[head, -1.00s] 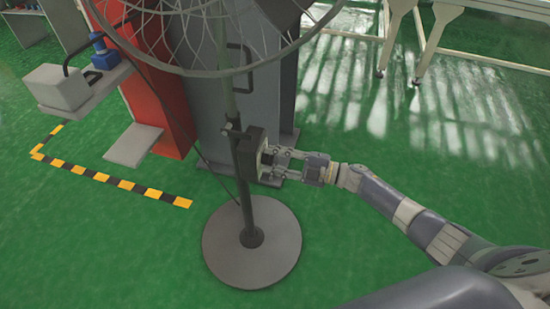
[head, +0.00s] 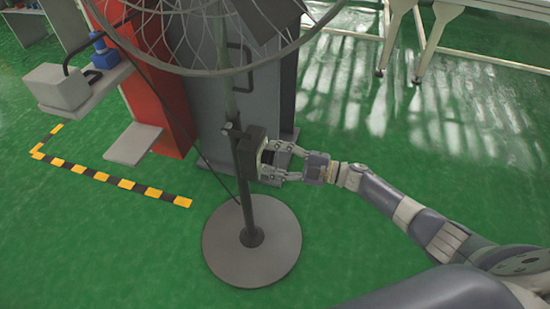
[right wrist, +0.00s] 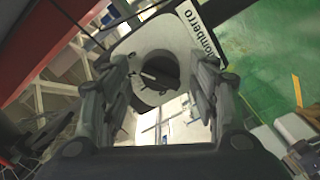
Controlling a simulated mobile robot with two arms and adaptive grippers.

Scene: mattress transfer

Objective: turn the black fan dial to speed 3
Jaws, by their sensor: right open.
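The fan stands on a round grey base (head: 252,243) with a thin pole, and its wire cage fills the top of the head view. A dark control box (head: 247,151) is fixed to the pole. My right gripper (head: 268,162) is open at the box's right face. In the right wrist view the black dial (right wrist: 158,70) sits on a pale panel (right wrist: 150,42) with lettering at its upper right. The fingers of my right gripper (right wrist: 160,85) are spread on either side of the dial, with a gap to each side. My left gripper does not show.
A red and grey machine (head: 165,100) stands behind the fan. A small shelf with a grey box (head: 57,87) is at the left. Yellow and black floor tape (head: 120,183) lies left of the base. The green floor on the right is mostly clear.

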